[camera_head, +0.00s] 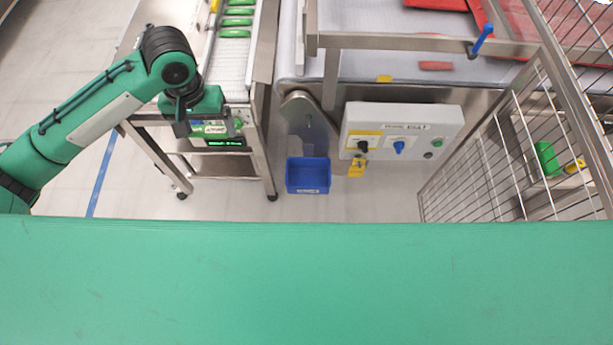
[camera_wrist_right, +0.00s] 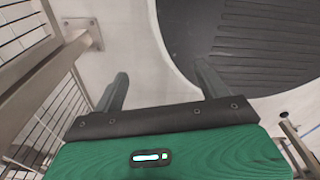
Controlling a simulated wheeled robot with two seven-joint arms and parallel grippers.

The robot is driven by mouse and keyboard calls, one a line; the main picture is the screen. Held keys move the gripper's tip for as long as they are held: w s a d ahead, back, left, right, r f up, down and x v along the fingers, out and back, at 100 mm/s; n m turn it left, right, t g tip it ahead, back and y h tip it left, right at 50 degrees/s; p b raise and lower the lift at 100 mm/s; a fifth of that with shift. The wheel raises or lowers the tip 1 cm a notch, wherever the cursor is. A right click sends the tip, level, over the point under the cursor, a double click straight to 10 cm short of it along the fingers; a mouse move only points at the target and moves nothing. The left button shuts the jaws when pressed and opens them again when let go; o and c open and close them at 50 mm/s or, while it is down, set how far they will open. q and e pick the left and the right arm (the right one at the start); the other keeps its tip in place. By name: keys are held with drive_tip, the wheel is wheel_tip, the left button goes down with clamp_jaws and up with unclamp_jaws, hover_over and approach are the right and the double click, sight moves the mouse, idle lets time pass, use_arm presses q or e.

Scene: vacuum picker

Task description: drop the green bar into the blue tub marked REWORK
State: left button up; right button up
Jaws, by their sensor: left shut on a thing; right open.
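My left gripper (camera_head: 207,129) is at the near end of the white conveyor at upper left in the head view. It is shut on a small green bar (camera_head: 214,129) with a pale label, partly hidden by the fingers. The blue tub (camera_head: 308,188) stands low to the right of the gripper, apart from it. It looks empty; the mark on its front is too small to read. My right gripper (camera_wrist_right: 162,88) is open and empty in the right wrist view, its two dark fingers well apart. It does not show in the head view.
Several green bars lie on the white conveyor (camera_head: 233,60). A grey control box (camera_head: 439,118) with knobs and a yellow tag is right of the tub. Red pieces lie on a second belt (camera_head: 365,18). A wire cage (camera_head: 500,165) stands at right. Floor around the tub is clear.

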drive_tip(key=shift+s+d, duration=0.1)
drive_tip(key=shift+d, duration=0.35)
drive_tip(key=shift+a, duration=0.15)
